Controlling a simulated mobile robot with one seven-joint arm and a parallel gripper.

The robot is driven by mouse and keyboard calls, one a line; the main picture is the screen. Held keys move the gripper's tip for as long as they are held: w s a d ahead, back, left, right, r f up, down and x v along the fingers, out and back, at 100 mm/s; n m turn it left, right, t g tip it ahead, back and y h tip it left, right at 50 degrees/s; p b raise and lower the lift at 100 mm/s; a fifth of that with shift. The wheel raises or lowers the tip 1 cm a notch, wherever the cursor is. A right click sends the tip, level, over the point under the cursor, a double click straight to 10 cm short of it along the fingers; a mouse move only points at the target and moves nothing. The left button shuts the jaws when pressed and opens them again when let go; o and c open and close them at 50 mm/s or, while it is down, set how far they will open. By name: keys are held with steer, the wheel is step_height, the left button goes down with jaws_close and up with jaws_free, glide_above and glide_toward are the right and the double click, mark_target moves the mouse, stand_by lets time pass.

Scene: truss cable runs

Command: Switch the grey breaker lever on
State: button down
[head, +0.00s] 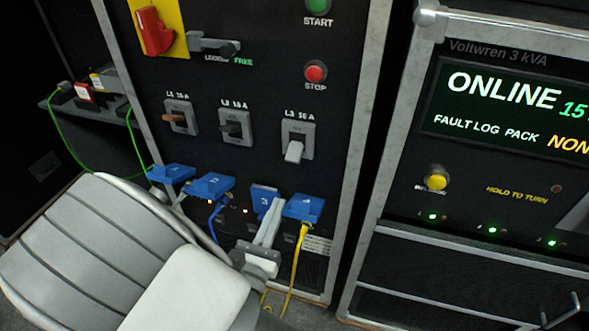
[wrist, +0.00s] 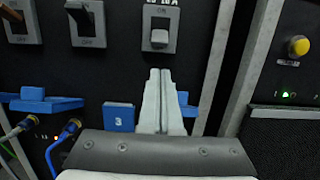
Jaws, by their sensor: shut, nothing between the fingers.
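The pale grey lever (head: 294,151) is on the L3 breaker plate, the rightmost of three breakers. It slants down and out from its plate. In the wrist view the lever (wrist: 159,38) sits low on the plate, away from the ON mark above it; the lower mark is hidden. My gripper (head: 275,204) is shut and empty, pointing up at the panel below the L3 breaker. In the wrist view my fingertips (wrist: 160,71) are just below the lever, with a small gap in the picture.
The L1 brown lever (head: 173,117) and L2 dark lever (head: 235,128) are to the left. Blue plugs, such as number 2 (head: 210,186) and one with a yellow cable (head: 304,207), stick out around my fingers. A metal cabinet edge (head: 357,130) stands to the right.

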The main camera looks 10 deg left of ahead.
mark_target(294, 153)
steer(key=shift+a+f, duration=0.1)
steer(key=shift+a, duration=0.05)
steer(key=b+x, duration=0.1)
steer(key=x, duration=0.9)
steer(key=shift+a, duration=0.1)
stand_by(0.4)
steer(key=shift+s+r+p, duration=0.15)
steer(key=shift+r+p, duration=0.1)
steer(key=shift+p, duration=0.15)
steer(key=shift+g, duration=0.3)
